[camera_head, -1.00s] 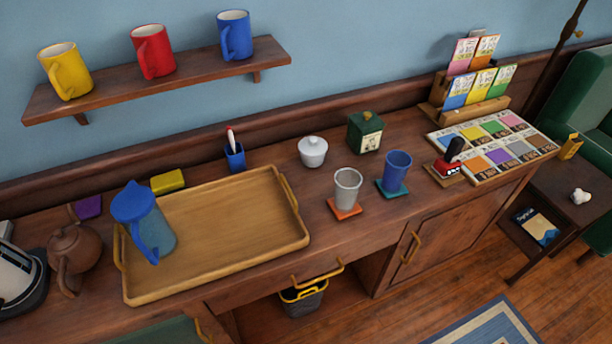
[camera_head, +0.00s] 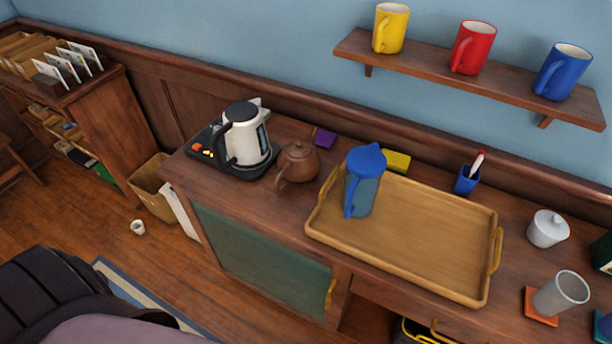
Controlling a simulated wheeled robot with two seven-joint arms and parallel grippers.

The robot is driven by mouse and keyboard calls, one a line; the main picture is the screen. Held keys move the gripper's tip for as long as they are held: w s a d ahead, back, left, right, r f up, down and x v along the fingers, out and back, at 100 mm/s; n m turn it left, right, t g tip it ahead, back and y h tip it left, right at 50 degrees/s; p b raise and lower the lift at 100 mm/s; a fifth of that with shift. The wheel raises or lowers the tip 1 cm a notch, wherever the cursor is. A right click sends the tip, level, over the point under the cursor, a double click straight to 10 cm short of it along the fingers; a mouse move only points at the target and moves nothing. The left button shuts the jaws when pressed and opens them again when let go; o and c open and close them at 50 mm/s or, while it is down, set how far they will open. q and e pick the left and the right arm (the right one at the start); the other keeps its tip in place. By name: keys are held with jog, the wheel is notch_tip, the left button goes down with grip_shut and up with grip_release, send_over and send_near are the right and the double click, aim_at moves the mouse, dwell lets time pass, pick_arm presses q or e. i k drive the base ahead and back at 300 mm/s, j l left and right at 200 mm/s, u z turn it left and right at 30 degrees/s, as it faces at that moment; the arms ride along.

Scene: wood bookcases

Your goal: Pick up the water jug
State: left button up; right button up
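The water jug (camera_head: 363,188) has a blue lid, a blue handle facing the front and a see-through blue-grey body. It stands upright on the left part of the wooden tray (camera_head: 430,238), which lies on the sideboard. Neither of my grippers shows in the head view, and nothing is touching the jug.
A brown teapot (camera_head: 298,163) stands just left of the tray, with a kettle (camera_head: 246,138) on a black base beyond it. A yellow block (camera_head: 396,161) lies behind the jug. The tray's right part is bare.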

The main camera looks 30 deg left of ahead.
aim_at(366, 166)
jog(key=u, duration=0.4)
jog(key=z, duration=1.85)
jog(key=u, duration=1.85)
jog(key=k+j, duration=0.15)
jog(key=j, duration=0.15)
jog(key=k+j, duration=0.1)
jog(key=j, duration=0.2)
jog(key=u, duration=0.05)
